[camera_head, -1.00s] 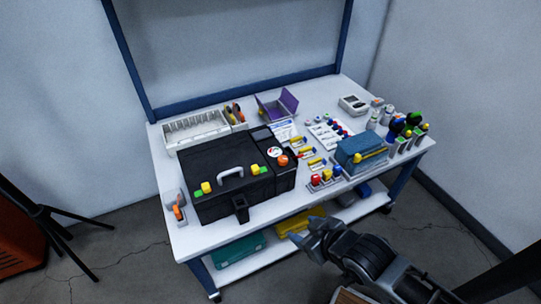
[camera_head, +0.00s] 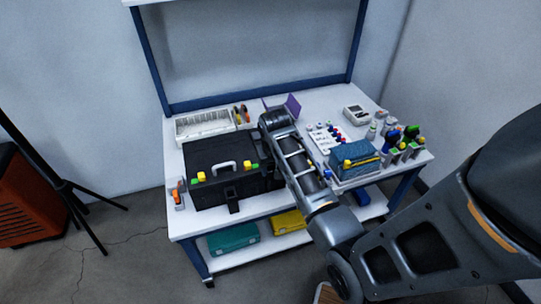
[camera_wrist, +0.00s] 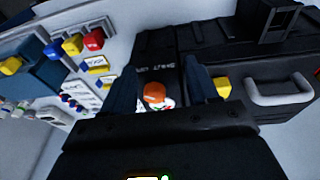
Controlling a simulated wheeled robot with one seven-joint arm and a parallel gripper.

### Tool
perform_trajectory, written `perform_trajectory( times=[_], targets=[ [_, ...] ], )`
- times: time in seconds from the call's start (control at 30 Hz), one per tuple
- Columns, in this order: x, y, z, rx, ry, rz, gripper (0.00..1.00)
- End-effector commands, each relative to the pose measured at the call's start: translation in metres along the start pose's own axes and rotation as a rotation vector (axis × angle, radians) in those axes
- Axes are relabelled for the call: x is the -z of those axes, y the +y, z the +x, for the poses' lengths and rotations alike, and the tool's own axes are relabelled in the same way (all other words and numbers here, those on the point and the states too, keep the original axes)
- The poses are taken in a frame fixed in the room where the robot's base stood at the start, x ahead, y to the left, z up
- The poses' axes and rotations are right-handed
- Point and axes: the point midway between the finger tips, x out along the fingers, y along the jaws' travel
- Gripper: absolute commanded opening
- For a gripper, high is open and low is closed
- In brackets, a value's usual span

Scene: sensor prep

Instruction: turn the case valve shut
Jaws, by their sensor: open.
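The black case (camera_head: 210,195) lies on the workbench, with a grey handle and yellow and green latches. Its orange valve knob (camera_wrist: 154,92) shows in the wrist view, beside a round white gauge (camera_wrist: 168,103) that is partly hidden. My gripper (camera_wrist: 160,72) is open above the case's end, one finger on each side of the knob in the picture. I cannot tell whether the fingers touch it. In the head view my arm hides the knob, the gauge and the fingertips.
Red, yellow and blue knobbed parts (camera_wrist: 72,44) stand close beside the case. A blue box (camera_head: 355,155) sits to the right on the bench. A white divided tray (camera_head: 203,126) and a purple holder (camera_head: 292,106) are at the back. Several bottles and tools fill the right end.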

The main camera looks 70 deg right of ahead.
Motion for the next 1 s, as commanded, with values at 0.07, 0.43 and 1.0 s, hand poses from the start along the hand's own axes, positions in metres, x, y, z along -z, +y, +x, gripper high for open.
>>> perform_trajectory(
  times=[0.07,0.43,1.0],
  targets=[
    [0.011,0.004,-0.008,0.003,-0.025,0.027,0.59],
    [0.057,0.019,-0.048,0.033,-0.177,0.138,0.59],
    [0.054,0.020,-0.008,0.045,-0.227,0.165,0.59]
  ],
)
